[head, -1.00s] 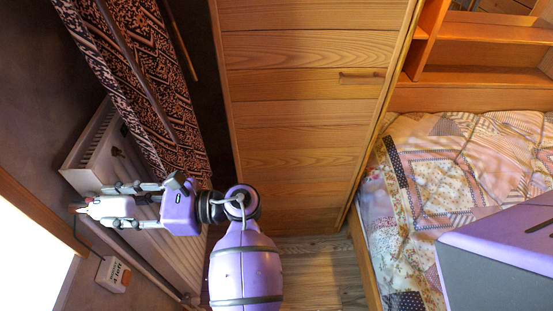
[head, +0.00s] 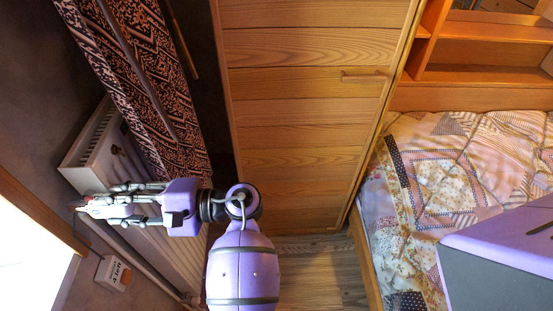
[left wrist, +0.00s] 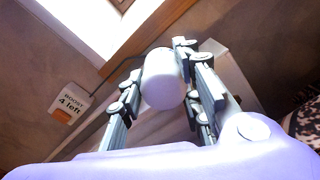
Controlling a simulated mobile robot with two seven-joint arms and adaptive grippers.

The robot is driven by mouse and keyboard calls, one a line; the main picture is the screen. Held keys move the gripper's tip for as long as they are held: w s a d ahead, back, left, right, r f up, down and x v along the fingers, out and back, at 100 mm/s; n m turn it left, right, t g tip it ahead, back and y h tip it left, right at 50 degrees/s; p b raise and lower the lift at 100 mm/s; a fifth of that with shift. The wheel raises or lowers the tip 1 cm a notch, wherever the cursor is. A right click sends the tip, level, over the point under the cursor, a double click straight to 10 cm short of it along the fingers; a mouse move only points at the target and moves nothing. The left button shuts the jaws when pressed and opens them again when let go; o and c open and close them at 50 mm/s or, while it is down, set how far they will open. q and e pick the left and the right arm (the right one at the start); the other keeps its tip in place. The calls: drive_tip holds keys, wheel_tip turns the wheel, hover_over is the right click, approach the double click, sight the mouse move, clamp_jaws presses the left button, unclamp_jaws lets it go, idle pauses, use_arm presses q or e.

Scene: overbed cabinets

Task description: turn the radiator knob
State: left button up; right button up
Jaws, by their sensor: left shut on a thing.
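The radiator knob (left wrist: 163,80) is a white rounded cylinder in the left wrist view, between the two fingers of my left gripper (left wrist: 160,88). In the head view my left gripper (head: 95,206) reaches in from the right of the knob at the lower end of the radiator. It is shut on the knob, and its fingers hide most of the knob there. The white radiator (head: 92,150) stands against the left wall, partly behind a patterned curtain. My right gripper is not in view.
A bright window (head: 30,250) is at lower left. Wooden cabinet (head: 305,130) and a quilted bed (head: 450,190) lie to the right.

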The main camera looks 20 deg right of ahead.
use_arm(q)
drive_tip(key=shift+s+a+f+n, duration=0.1)
drive_tip(key=shift+f+n, duration=0.4)
drive_tip(key=shift+n, duration=0.5)
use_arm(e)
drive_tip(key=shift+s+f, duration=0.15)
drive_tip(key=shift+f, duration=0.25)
use_arm(q)
drive_tip(key=shift+b, duration=0.3)
drive_tip(key=o, duration=1)
drive_tip(key=shift+r, duration=0.15)
drive_tip(key=shift+r, duration=0.1)
drive_tip(key=v, duration=1.2)
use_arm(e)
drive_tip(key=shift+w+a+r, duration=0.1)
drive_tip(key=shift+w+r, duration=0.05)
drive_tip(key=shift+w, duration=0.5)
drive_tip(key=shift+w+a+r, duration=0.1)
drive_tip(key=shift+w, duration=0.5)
